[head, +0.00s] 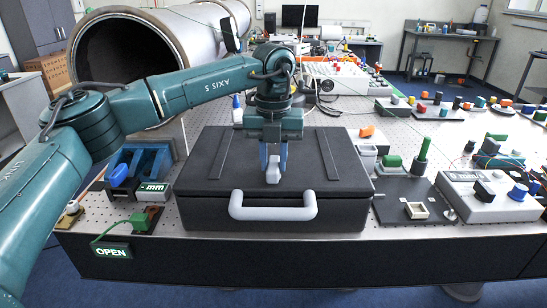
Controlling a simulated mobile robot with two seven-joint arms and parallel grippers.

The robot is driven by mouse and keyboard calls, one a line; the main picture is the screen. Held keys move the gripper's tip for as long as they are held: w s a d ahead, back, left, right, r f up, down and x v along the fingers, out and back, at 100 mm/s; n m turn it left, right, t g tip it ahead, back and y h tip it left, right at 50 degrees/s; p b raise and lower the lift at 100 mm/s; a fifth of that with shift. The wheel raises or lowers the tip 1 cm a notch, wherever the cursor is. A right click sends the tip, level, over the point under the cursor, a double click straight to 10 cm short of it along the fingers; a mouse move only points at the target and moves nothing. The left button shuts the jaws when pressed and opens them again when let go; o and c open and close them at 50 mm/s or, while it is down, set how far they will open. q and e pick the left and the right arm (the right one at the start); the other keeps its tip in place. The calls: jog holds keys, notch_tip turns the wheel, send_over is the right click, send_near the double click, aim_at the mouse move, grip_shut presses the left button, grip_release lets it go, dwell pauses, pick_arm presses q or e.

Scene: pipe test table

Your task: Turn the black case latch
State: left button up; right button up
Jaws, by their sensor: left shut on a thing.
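The black case (216,183) lies closed on the perforated table, with two dark straps on its lid and a pale grey handle (272,212) at its front. My left gripper (273,168) points down over the middle of the lid, behind the handle. Its blue fingers are shut on a small light grey piece, the latch (272,175), which stands on the lid. The fingers hide part of the latch, so its exact turn is hard to tell. My right gripper is not in view.
A black plate (398,212) and a grey control box (486,203) with knobs lie to the right. A large metal pipe (190,30) is behind.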

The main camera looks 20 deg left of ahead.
pick_arm(q)
jog(key=m, duration=0.3)
jog(key=shift+m, duration=0.4)
jog(key=m, duration=0.4)
jog(key=shift+m+p, duration=0.3)
jog(key=shift+p, duration=0.1)
jog(key=m, duration=0.4)
jog(key=shift+m, duration=0.3)
jog(key=shift+m+p, duration=0.35)
jog(key=shift+m, duration=1.75)
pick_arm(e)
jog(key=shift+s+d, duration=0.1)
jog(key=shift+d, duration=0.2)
pick_arm(q)
jog(key=o, duration=1)
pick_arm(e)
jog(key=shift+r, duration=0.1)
pick_arm(q)
jog(key=shift+r, duration=0.15)
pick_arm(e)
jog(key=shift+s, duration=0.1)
